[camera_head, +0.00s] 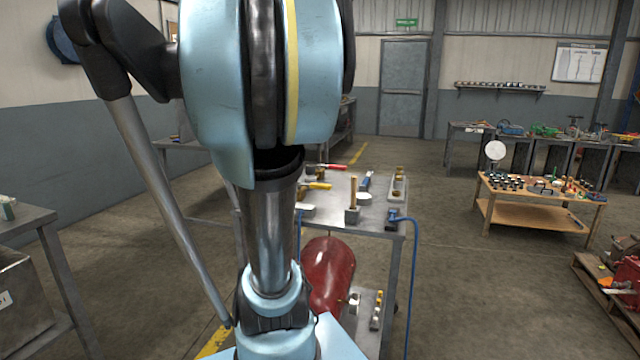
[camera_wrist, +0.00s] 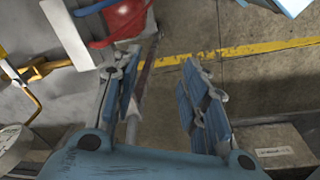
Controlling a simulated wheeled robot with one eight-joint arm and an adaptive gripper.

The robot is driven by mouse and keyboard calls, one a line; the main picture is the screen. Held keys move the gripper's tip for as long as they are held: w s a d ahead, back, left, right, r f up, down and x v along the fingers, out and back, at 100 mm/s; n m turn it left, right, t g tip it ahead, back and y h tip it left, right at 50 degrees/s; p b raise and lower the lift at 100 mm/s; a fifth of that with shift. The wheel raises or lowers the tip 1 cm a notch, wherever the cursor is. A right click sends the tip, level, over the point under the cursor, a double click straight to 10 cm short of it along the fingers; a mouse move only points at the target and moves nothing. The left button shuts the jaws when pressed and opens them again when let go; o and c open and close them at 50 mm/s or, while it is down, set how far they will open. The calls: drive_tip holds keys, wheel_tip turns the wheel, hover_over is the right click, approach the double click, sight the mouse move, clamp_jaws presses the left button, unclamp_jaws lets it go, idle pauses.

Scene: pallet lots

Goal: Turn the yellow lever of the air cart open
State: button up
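The air cart (camera_head: 340,210) has a grey metal top with valves on it. Its yellow lever (camera_head: 318,185) shows just right of my arm. A yellow-orange bent part (camera_wrist: 38,72) at the left of the wrist view may be this lever; I cannot tell for sure. A red lever (camera_head: 330,167) sits behind the yellow one, and a red handle (camera_wrist: 125,18) shows large at the top left in the wrist view. My gripper (camera_wrist: 160,65) is open, with nothing clearly held between its fingers. The red handle is just beyond its left finger. The head view does not show the gripper.
A red tank (camera_head: 327,275) sits below the cart top, and a blue hose (camera_head: 413,270) hangs at its right side. A wooden table (camera_head: 540,215) with small parts stands at right. A grey bench (camera_head: 35,225) stands at left. Open floor lies between.

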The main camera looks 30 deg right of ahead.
drive_tip(key=w+d+r+n, duration=0.3)
drive_tip(key=w+d+r, duration=0.55)
drive_tip(key=d, duration=0.35)
drive_tip(key=n+g, duration=0.1)
drive_tip(key=n, duration=0.1)
approach(321, 184)
wheel_tip(321, 184, down, 9)
drive_tip(key=shift+w+d+r, duration=0.1)
drive_tip(key=shift+d+r, duration=0.05)
drive_tip(key=shift+r, duration=0.05)
clamp_jaws()
